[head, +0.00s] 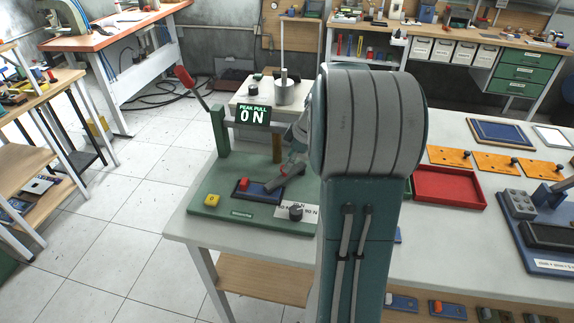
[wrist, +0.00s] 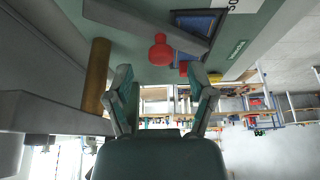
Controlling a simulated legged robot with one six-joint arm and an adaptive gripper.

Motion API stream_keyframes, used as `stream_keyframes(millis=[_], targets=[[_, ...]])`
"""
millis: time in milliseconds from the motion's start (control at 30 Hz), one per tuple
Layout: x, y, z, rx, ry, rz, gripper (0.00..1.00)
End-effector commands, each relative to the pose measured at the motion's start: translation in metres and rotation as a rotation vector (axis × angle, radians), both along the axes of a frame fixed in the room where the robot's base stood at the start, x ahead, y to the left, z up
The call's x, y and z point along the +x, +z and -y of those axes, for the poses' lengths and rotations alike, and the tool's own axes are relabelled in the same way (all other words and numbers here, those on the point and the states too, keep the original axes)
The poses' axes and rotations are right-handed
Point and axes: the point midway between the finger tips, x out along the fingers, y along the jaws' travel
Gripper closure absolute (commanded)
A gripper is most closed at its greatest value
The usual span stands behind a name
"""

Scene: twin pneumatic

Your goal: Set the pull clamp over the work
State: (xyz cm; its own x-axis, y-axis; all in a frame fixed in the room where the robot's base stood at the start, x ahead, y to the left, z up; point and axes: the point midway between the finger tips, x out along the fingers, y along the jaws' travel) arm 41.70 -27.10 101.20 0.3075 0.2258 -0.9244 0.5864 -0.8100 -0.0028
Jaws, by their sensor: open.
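The clamp looks like a dark grey bar (head: 283,179) slanting across the green fixture base, its lower-left end at or over the blue work plate (head: 257,195); contact cannot be told. In the wrist view the grey bar (wrist: 135,24) carries a red round knob (wrist: 160,50), with part of the blue plate (wrist: 196,24) beyond its end. My gripper (wrist: 160,74) is open, its fingers to either side of the knob and apart from it. In the head view my gripper (head: 293,160) is beside the fixture, partly hidden by my arm. A red block (head: 244,184) sits on the plate.
A "PEAK PULL 0 N" display (head: 253,116), a red-handled lever (head: 186,78) and a green post stand behind. A red tray (head: 450,187) lies right. My arm hides the middle table.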

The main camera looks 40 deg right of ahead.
Motion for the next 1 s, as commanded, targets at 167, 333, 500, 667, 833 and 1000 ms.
stream_keyframes(millis=[167, 333, 500, 667, 833, 1000], targets=[[-0.012, 0.037, 0.01, -0.004, -0.002, 0.003, 0.3], [-0.022, 0.067, 0.018, -0.003, -0.002, 0.002, 0.3], [-0.028, 0.084, 0.022, 0.0, -0.002, -0.001, 0.3], [-0.03, 0.088, 0.023, 0.001, 0.0, -0.003, 0.3], [-0.03, 0.088, 0.022, 0.001, 0.0, -0.002, 0.3], [-0.03, 0.088, 0.022, 0.001, 0.0, -0.002, 0.3]])
